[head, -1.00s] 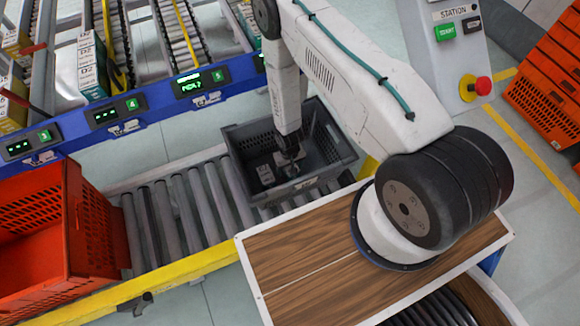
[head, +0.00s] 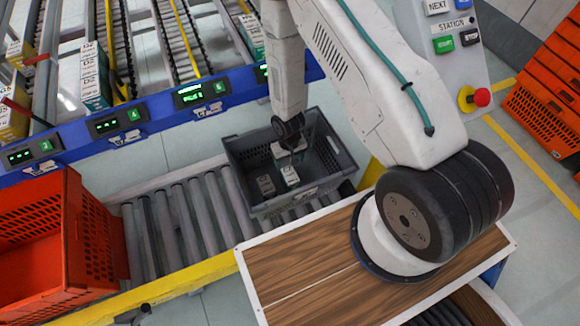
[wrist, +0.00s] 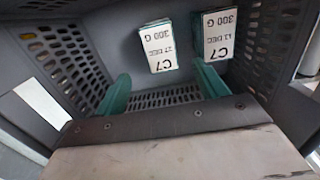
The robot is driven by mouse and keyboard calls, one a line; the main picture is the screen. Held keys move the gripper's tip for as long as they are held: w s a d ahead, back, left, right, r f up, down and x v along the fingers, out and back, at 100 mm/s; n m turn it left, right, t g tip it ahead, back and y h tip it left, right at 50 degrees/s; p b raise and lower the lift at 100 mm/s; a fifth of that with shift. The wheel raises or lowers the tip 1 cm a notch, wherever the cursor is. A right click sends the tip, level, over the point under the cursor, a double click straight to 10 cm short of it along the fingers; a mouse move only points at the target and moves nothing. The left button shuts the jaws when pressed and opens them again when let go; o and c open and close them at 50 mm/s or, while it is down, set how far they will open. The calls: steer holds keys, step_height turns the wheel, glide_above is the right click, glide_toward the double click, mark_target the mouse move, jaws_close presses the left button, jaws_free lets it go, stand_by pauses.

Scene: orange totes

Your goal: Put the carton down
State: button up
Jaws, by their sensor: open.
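Two small cartons with white labels reading C7 and 300 G and teal sides lie in the grey tote. In the wrist view one carton (wrist: 158,46) is ahead of the gap between my fingertips, and the other carton (wrist: 219,34) is to the right, partly behind the right finger. In the head view they show as one carton (head: 290,176) and another carton (head: 265,185) to its left. The grey tote (head: 323,185) stands on the roller conveyor. My gripper (wrist: 160,78) has its teal fingers apart with nothing between them; in the head view it is over the tote, its fingers hard to see.
An orange tote (head: 68,225) stands on the conveyor at the left. The rollers (head: 180,220) between the totes are bare. A blue rack beam (head: 160,112) with displays runs behind. A control post (head: 445,45) with a red button stands at the right.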

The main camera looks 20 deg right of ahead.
step_height(320, 180, up, 35)
steer(key=w+d+t, duration=0.1)
steer(key=w+d, duration=0.1)
steer(key=d, duration=0.1)
steer(key=s+r, duration=0.4)
steer(key=r, duration=0.3)
steer(key=s+r, duration=0.5)
steer(key=r, duration=0.2)
steer(key=s+r, duration=0.4)
steer(key=s, duration=0.4)
steer(key=s+r, duration=0.4)
steer(key=s, duration=0.3)
steer(key=shift+s+d+r+t, duration=0.25)
steer(key=shift+s+d+t, duration=0.1)
steer(key=shift+d+t, duration=0.05)
